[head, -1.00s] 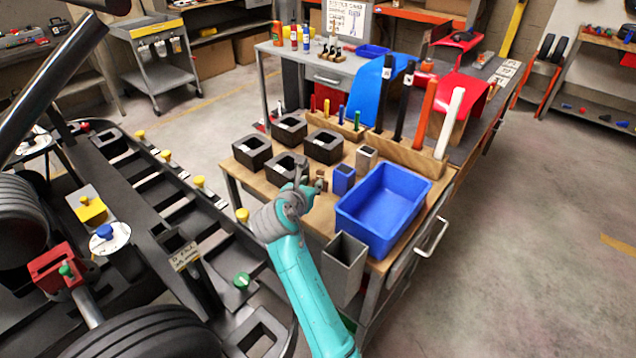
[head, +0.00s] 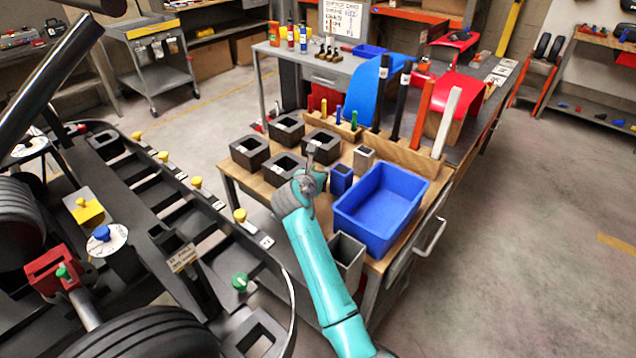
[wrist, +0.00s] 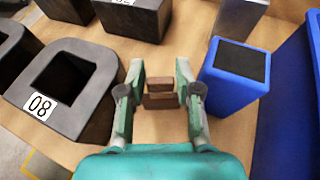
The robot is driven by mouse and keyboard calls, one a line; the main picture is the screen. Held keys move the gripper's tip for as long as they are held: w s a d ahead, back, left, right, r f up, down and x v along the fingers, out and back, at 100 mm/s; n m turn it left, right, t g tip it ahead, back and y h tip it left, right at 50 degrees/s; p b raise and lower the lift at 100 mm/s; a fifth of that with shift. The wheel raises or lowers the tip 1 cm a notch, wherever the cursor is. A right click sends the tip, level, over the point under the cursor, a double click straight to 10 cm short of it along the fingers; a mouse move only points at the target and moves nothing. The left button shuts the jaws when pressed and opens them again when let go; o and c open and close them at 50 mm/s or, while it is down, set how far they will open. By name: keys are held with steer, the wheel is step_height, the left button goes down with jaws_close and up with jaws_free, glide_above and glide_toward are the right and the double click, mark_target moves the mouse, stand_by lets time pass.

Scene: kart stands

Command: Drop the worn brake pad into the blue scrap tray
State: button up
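The worn brake pad (wrist: 160,93) is a small brown, stepped block on the wooden bench top, seen in the wrist view between my two fingers. In the head view my arm and gripper hide it. My gripper (wrist: 161,88) is open, with one finger on each side of the pad; I cannot tell whether either finger touches it. In the head view my gripper (head: 316,172) is low over the bench, left of the blue scrap tray (head: 349,218). The tray is wide, open and looks empty. Its side also shows at the wrist view's right edge (wrist: 292,115).
A small upright blue box (head: 341,181) stands close right of my gripper. Several black square holders (head: 250,154) stand to the left and behind. A grey open box (head: 347,262) is at the bench's front. Tall coloured bars stand in a wooden rack (head: 420,164) behind the tray.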

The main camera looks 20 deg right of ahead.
jaws_close()
steer(key=shift+r, duration=0.1)
